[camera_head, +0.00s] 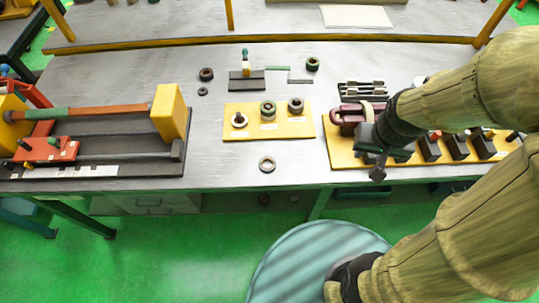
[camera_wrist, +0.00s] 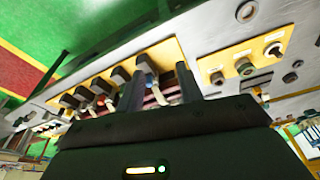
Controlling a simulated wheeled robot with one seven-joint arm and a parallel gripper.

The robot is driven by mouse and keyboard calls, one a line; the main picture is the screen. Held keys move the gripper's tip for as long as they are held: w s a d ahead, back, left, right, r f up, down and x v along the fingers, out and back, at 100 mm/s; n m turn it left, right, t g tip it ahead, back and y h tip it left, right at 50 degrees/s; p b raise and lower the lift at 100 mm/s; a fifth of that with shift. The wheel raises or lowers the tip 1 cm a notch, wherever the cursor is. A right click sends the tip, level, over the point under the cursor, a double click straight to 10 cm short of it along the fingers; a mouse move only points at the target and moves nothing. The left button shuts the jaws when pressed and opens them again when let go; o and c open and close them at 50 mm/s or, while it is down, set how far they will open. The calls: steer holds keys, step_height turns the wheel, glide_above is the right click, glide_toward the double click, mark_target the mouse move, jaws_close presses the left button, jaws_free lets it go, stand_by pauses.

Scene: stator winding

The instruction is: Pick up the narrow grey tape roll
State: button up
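A narrow grey ring-shaped roll (camera_head: 267,158) lies flat and alone near the front edge of the workbench, in front of the small yellow board. It also shows at the top of the wrist view (camera_wrist: 246,4). My gripper (camera_head: 378,160) is well to its right, over the front of the right-hand yellow board. In the wrist view my gripper (camera_wrist: 159,88) has its two dark fingers apart, with no object clearly held. Some fixture parts show beyond the fingers. My arm hides part of the right-hand board in the head view.
The small yellow board (camera_head: 252,133) holds several rolls. More rings, such as a dark one (camera_head: 206,74) and a green one (camera_head: 312,64), lie behind it. A winding fixture (camera_head: 172,112) stands at left. The right-hand yellow board (camera_head: 334,151) carries black blocks. Bench around the grey roll is clear.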

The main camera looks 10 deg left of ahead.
steer(key=o, duration=0.3)
steer(key=shift+s, duration=0.15)
steer(key=o, duration=0.4)
steer(key=shift+a, duration=0.25)
steer(key=shift+o, duration=1.2)
steer(key=w+a+f, duration=0.1)
steer(key=w+a, duration=0.2)
steer(key=a, duration=0.3)
steer(key=w+a+f+g+b, duration=0.1)
steer(key=w+a+f, duration=0.1)
steer(key=a, duration=0.3)
steer(key=shift+w+a+f+n+g+y, duration=0.3)
steer(key=shift+w+a+n, duration=0.1)
steer(key=shift+w, duration=0.5)
steer(key=a+f+g+b, duration=0.1)
steer(key=a+f, duration=0.3)
steer(key=a, duration=0.9)
steer(key=shift+w+n, duration=0.3)
